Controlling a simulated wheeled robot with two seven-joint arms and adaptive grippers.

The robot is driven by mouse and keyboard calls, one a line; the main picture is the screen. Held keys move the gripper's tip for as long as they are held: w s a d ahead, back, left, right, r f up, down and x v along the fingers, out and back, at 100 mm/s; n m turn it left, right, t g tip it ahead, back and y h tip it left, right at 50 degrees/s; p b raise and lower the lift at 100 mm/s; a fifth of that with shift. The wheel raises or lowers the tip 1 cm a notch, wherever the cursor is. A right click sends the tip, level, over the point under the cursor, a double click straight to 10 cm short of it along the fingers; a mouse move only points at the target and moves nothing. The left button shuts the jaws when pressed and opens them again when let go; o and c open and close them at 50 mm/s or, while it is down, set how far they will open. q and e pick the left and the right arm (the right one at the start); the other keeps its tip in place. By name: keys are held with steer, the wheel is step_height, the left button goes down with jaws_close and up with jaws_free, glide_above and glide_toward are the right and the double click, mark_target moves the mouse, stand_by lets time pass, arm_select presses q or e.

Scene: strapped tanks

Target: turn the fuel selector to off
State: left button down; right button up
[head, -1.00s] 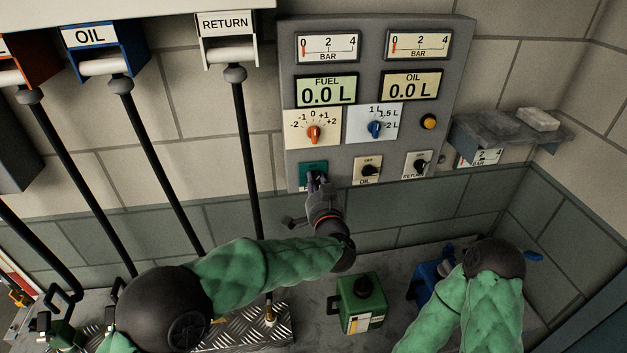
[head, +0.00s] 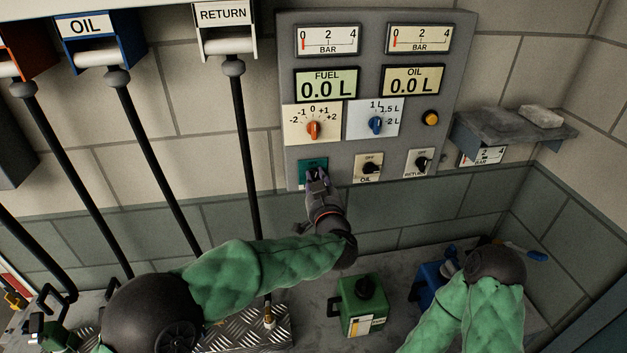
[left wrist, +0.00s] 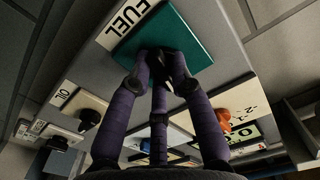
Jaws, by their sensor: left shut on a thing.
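The fuel selector is the green plate (head: 309,166) at the lower left of the grey wall panel; its knob is mostly hidden by my fingers. My left gripper (head: 318,176) reaches up to it from below and is shut on the knob. In the left wrist view, the green plate (left wrist: 178,35) carries a FUEL label (left wrist: 127,22), and the dark fingers of my left gripper (left wrist: 160,72) close in front of it. Which way the knob points cannot be seen. My right arm is at the lower right; its gripper is largely hidden behind the wrist.
The oil selector (head: 368,168) and return selector (head: 420,163) sit to the right on the grey panel (head: 368,90). Orange (head: 313,130) and blue (head: 375,125) knobs are above. A green can (head: 363,300) and blue can (head: 428,285) stand below. A shelf (head: 500,125) juts out right.

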arm_select(q)
steer(key=shift+w+a+r+n, duration=0.15)
steer(key=shift+r+n, duration=0.15)
steer(key=shift+r, duration=0.4)
steer(key=shift+n+b, duration=0.7)
steer(key=shift+n, duration=0.2)
steer(key=c, duration=1.2)
jaws_free()
steer(key=shift+s+f, duration=0.1)
steer(key=shift+s, duration=0.1)
steer(key=shift+f, duration=0.3)
steer(key=s+d+p, duration=0.1)
steer(key=s+p, duration=0.1)
steer(key=s, duration=0.5)
steer(key=shift+s+d, duration=0.4)
steer(key=shift+f, duration=0.1)
steer(key=o, duration=0.6)
steer(key=shift+c, duration=0.2)
